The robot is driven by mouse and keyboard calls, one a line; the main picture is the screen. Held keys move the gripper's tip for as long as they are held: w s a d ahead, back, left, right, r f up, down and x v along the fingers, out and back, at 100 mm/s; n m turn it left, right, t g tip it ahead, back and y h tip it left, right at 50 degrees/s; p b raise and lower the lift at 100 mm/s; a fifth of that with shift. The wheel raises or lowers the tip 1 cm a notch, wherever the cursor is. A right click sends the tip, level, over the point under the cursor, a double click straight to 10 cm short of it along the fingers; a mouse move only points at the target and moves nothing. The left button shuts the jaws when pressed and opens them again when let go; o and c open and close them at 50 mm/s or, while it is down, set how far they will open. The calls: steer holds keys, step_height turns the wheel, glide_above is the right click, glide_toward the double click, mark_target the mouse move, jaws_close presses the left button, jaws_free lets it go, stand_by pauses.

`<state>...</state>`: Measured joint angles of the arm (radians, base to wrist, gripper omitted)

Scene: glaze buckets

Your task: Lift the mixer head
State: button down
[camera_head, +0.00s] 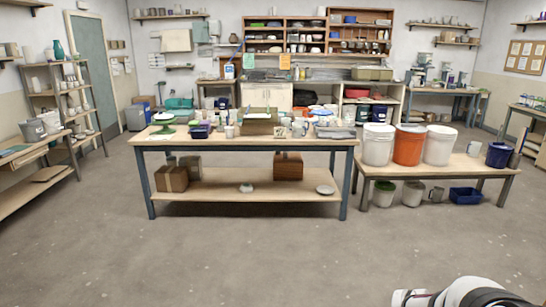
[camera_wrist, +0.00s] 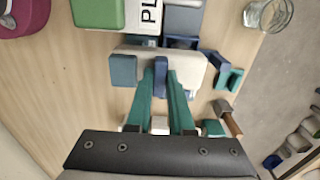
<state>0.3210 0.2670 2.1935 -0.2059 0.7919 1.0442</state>
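In the wrist view, my gripper (camera_wrist: 161,82) reaches with two teal fingers over a pale, rounded bar-shaped thing (camera_wrist: 192,66). This may be the mixer head, but I cannot tell for sure. A narrow blue piece (camera_wrist: 161,68) stands out on it and lies between the fingertips, with little or no gap on either side. I cannot tell whether the fingers press on it. A blue-grey block (camera_wrist: 123,70) is at the pale thing's left end. In the head view I cannot pick out the mixer, and the fingertips are not seen.
A green box (camera_wrist: 98,12) with a lettered label, a maroon item (camera_wrist: 22,16) and a clear glass (camera_wrist: 268,13) lie around the gripper on a wooden top (camera_wrist: 60,90). In the head view, a crowded workbench (camera_head: 240,142) and a low bench (camera_head: 440,170) with large buckets stand across open floor.

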steer(key=shift+r, duration=3.05)
steer(key=c, duration=0.9)
jaws_free()
